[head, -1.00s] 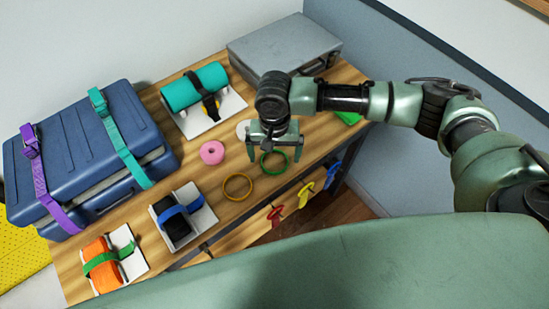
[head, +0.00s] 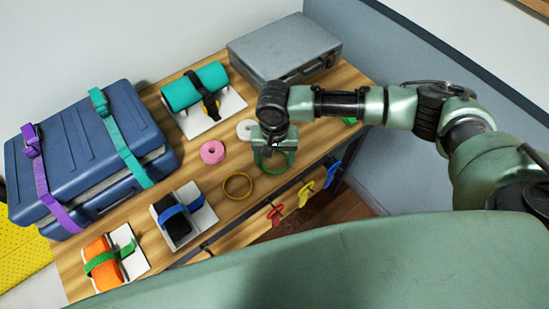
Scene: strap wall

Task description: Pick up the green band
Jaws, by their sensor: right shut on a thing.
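The green band (head: 268,171) is a thin ring near the front edge of the wooden table, to the right of a yellow ring. My right gripper (head: 273,153) points down over it and is shut on it. The gripper's body hides part of the band, and I cannot tell whether the band still touches the table. My left gripper is not in view.
A yellow ring (head: 238,186), a pink ring (head: 212,153) and a white ring (head: 244,130) lie nearby on the table (head: 195,160). A blue suitcase (head: 75,150) and a grey case (head: 283,50) stand behind. Strapped rolls sit on white boards. Coloured pieces hang along the front edge.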

